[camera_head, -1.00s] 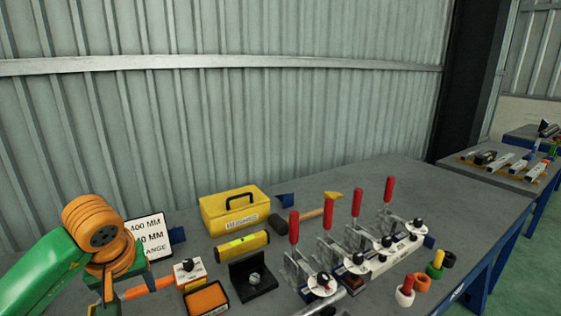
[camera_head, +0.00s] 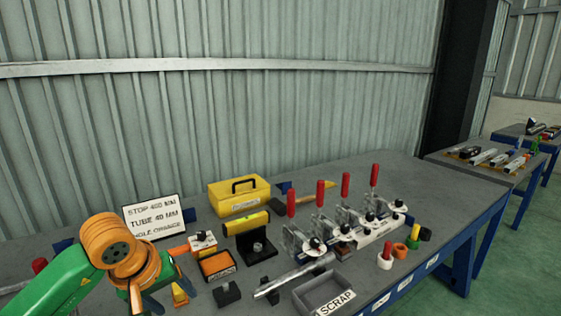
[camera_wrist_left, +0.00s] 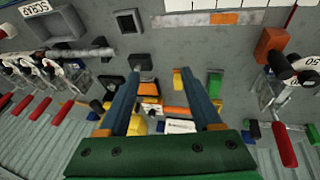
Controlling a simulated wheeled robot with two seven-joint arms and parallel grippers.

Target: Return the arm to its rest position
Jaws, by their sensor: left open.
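My left arm, green with an orange wrist, comes in at the lower left of the head view. My left gripper (camera_head: 146,298) points down over the left part of the bench and is partly cut off by the bottom edge. In the left wrist view its two blue fingers (camera_wrist_left: 158,80) stand apart with nothing held between them. Bench items show beyond the fingers; contact with them cannot be made out. My right gripper is in neither view.
The grey bench (camera_head: 400,172) holds a sign (camera_head: 153,216), a yellow box (camera_head: 239,195), an orange-topped block (camera_head: 216,265), red-handled clamps (camera_head: 320,200) and a scrap tray (camera_head: 335,305). Several items crowd around my gripper. The bench's far right is clear.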

